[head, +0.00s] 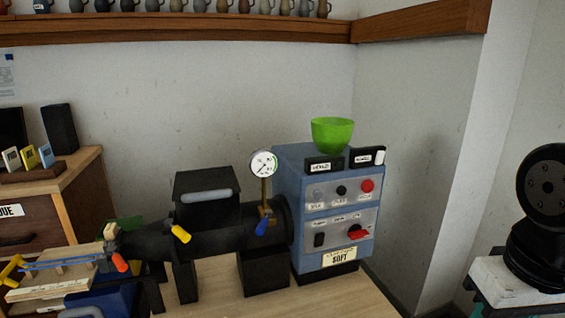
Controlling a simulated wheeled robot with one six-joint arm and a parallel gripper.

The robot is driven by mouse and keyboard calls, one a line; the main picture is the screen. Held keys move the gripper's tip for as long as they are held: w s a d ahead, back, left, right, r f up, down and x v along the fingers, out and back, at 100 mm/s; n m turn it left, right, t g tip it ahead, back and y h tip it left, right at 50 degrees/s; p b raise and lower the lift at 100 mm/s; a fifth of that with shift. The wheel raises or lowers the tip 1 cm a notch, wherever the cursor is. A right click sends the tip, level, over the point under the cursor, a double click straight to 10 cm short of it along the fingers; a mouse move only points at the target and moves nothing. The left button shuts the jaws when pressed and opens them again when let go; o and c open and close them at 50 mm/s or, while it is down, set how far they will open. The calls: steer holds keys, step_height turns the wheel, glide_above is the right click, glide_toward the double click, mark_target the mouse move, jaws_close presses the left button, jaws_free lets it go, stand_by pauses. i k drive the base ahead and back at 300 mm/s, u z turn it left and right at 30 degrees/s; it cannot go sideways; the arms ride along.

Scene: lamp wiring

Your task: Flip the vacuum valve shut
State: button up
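A round white pressure gauge (263,164) stands on a brass stem on top of the black barrel of a machine. A small blue lever (262,227) sits at the foot of this stem and hangs down and slightly left; it looks like the vacuum valve's handle. Whether this position is open or shut I cannot tell. A yellow-tipped handle (181,234) and an orange-tipped handle (121,262) are further left on the machine. My gripper is not in view.
A blue control box (284,216) with knobs and a red switch stands right of the barrel, with a green bowl (332,135) on top. A black hopper with a grey handle (206,196) rises left of the gauge. Bare table (335,297) shows in front.

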mark_target(260, 231)
steer(key=k, duration=0.65)
steer(key=u, duration=0.55)
steer(key=i, duration=1.15)
steer(key=z, duration=0.5)
